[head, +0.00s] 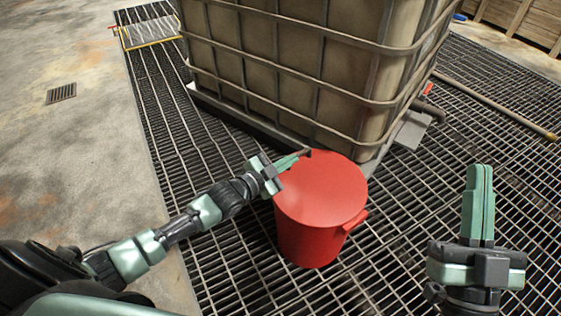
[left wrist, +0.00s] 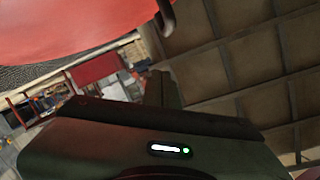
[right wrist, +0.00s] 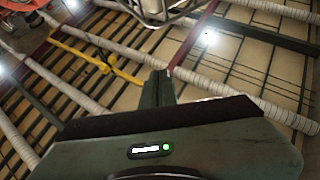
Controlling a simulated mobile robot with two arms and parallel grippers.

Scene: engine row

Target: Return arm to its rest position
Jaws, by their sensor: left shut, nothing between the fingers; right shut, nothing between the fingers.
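My left gripper (head: 296,157) is shut and empty, at the rim of the red lidded bin (head: 322,190). Its fingertips are close to a small dark hook-like part (head: 306,152) by the lid's far-left edge; I cannot tell whether they touch. In the left wrist view, the closed fingers (left wrist: 160,84) lie below the red lid (left wrist: 60,25), with the dark part (left wrist: 165,14) above them. My right gripper (head: 481,170) is shut and empty, pointing up in the picture over the grating at the right. Its closed fingers also show in the right wrist view (right wrist: 157,82).
A large caged tank (head: 290,55) stands just behind the bin. Floor grating (head: 400,245) surrounds both, with bare concrete (head: 70,130) at the left. A long pole (head: 495,105) lies at the right, and wooden crates (head: 520,15) stand at the back right.

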